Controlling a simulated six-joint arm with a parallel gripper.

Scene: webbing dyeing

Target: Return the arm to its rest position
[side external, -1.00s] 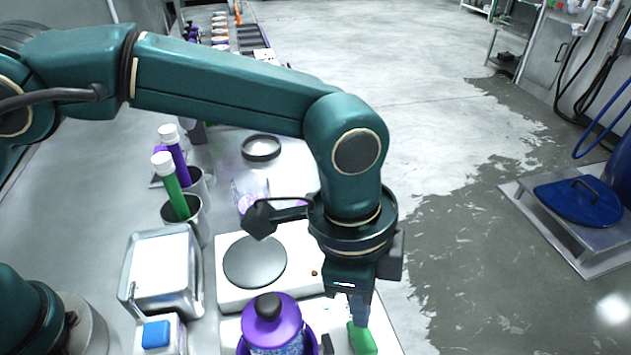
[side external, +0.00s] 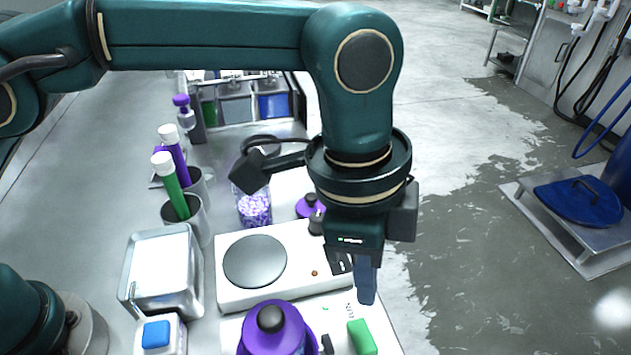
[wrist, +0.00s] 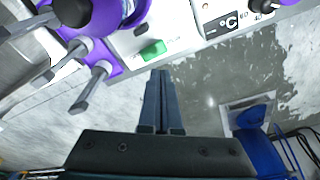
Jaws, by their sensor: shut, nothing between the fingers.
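My gripper (side external: 366,281) hangs pointing down in the side external view, above the front right part of the bench and near its right edge. In the wrist view its fingers (wrist: 161,100) are together with nothing between them.
A purple-lidded vessel (side external: 272,325) stands left of the green block. Behind it is a white hotplate (side external: 300,270). A metal tray (side external: 163,270), a blue-topped box (side external: 156,334) and cups with green and purple tubes (side external: 171,184) stand left. Open floor (side external: 480,250) lies right.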

